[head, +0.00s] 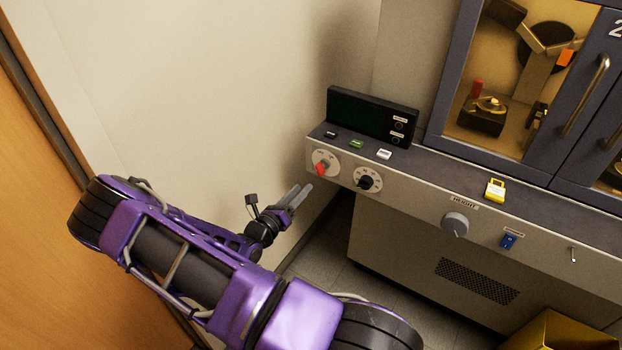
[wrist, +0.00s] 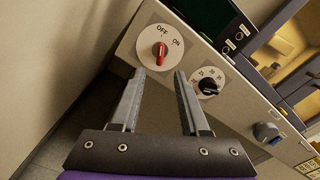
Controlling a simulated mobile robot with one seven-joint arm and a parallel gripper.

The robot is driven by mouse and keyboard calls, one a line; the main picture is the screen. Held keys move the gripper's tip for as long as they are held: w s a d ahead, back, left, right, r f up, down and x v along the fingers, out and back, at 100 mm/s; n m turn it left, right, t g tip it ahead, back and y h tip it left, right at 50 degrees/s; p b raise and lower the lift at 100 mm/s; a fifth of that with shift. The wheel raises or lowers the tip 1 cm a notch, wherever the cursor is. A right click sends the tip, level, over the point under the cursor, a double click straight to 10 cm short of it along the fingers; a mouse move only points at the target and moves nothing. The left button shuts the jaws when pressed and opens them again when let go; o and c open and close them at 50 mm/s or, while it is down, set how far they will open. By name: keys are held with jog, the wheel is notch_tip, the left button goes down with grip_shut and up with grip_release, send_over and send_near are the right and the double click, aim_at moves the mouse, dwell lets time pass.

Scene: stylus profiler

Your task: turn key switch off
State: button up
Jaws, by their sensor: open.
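The key switch is a red handle (head: 321,168) on a round pale dial at the left end of the console's front panel. In the wrist view the red handle (wrist: 160,52) sits on a white dial marked OFF and ON. I cannot tell for sure which mark it points to. My gripper (head: 302,194) is open and empty, to the left of and lower in the picture than the switch, apart from it. In the wrist view my gripper's two fingertips (wrist: 158,74) reach toward the dial, with the red handle just beyond the gap between them.
A black knob (head: 365,182) on a numbered dial sits right of the switch. Farther right are a grey knob (head: 455,224) and a blue switch (head: 508,241). A black display (head: 372,114), small buttons and a yellow padlock (head: 495,189) are on top. A wall stands left.

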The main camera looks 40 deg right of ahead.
jog(key=v, duration=0.8)
